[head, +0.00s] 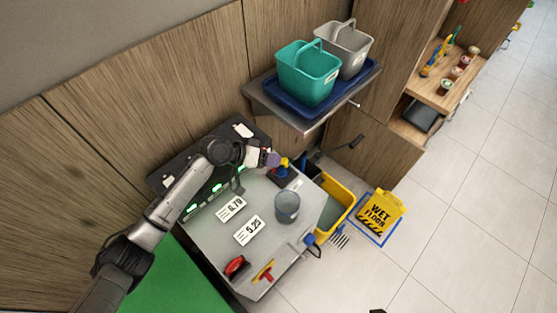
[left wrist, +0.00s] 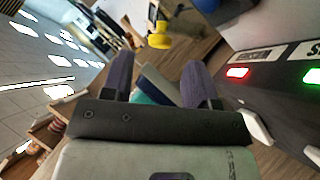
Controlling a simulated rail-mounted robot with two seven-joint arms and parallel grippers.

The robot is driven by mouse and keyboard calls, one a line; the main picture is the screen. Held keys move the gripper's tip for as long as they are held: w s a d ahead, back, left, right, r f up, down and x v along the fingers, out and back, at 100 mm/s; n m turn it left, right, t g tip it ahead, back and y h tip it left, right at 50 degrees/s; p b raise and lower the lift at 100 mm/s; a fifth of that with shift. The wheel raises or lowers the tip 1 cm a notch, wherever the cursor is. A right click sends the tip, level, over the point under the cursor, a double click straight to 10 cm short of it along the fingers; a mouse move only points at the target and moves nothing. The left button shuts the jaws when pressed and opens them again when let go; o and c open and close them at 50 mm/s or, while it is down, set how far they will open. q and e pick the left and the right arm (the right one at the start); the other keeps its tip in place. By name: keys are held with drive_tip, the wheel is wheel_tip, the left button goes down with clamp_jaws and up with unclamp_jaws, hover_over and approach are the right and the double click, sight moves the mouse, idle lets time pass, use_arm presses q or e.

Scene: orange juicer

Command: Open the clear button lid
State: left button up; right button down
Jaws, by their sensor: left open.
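A dark control panel (head: 165,178) runs along the back of the grey worktop, with green lights on its front edge. In the left wrist view the panel (left wrist: 282,105) is at the right, with a red light (left wrist: 238,72), a green light (left wrist: 312,76) and white labels. I cannot make out a clear button lid; my arm hides part of the panel. My left gripper (head: 272,160) is open and empty above the panel's right end. Its two purple-grey fingers (left wrist: 158,80) point past the panel, apart from it. My right gripper does not show.
The grey worktop (head: 215,237) holds price cards, a grey cup (head: 287,206) and red-handled tools. A shelf with teal (head: 308,72) and grey (head: 345,45) buckets overhangs at the back right. A yellow mop bucket (head: 334,208) and wet-floor sign (head: 378,213) stand right.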

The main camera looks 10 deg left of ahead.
use_arm(q)
drive_tip(key=shift+x, duration=2)
clamp_jaws()
